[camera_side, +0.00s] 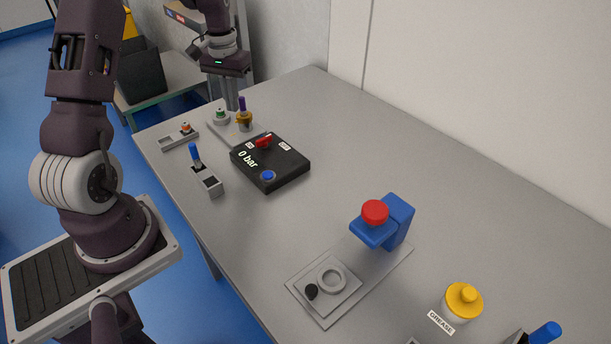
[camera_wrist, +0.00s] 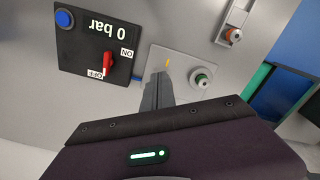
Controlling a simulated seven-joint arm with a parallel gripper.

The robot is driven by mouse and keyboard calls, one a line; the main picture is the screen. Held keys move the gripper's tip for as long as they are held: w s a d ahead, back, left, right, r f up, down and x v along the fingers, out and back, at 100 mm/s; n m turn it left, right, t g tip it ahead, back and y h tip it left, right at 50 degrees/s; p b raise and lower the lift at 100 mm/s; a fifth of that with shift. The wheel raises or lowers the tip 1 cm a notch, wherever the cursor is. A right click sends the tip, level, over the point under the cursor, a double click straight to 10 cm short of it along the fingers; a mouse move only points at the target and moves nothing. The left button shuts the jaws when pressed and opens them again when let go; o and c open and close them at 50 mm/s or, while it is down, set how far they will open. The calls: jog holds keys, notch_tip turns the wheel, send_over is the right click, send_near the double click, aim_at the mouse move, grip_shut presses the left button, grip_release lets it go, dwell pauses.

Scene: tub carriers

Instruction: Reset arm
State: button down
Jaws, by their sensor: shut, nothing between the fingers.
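My gripper (camera_side: 233,107) hangs at the far left end of the grey table, above a light grey plate. Its fingers are together with nothing between them. In the wrist view the closed fingers (camera_wrist: 161,78) point at the plate (camera_wrist: 182,58), beside a green-topped button (camera_wrist: 203,80). In the side view the plate also carries a brass-coloured fitting with a purple stem (camera_side: 243,115). The fingers look close to these parts, but I cannot tell whether they touch.
A black box reading 0 bar (camera_side: 285,173) has a red handle (camera_wrist: 108,64) near its OFF label. A blue-handled lever unit (camera_side: 209,183) and an orange-button unit (camera_side: 165,142) stand nearby. A blue press with red knob (camera_side: 397,222) and a yellow-lidded grease tub (camera_side: 463,300) stand nearer.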

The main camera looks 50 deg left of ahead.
jog(key=s+d+r+m+t, duration=0.1)
jog(key=s+d+r+m, duration=0.15)
jog(key=d+r, duration=0.6)
jog(key=s+d+r+m+t, duration=0.15)
jog(key=s+d+r, duration=0.25)
jog(key=d+r, duration=0.5)
jog(key=s+d+m+t, duration=0.2)
jog(key=s+d+t, duration=0.1)
jog(key=s+d, duration=0.7)
jog(key=s, duration=0.3)
jog(key=shift+s+d+f, duration=0.3)
jog(key=shift+s+d, duration=0.05)
jog(key=shift+s, duration=0.05)
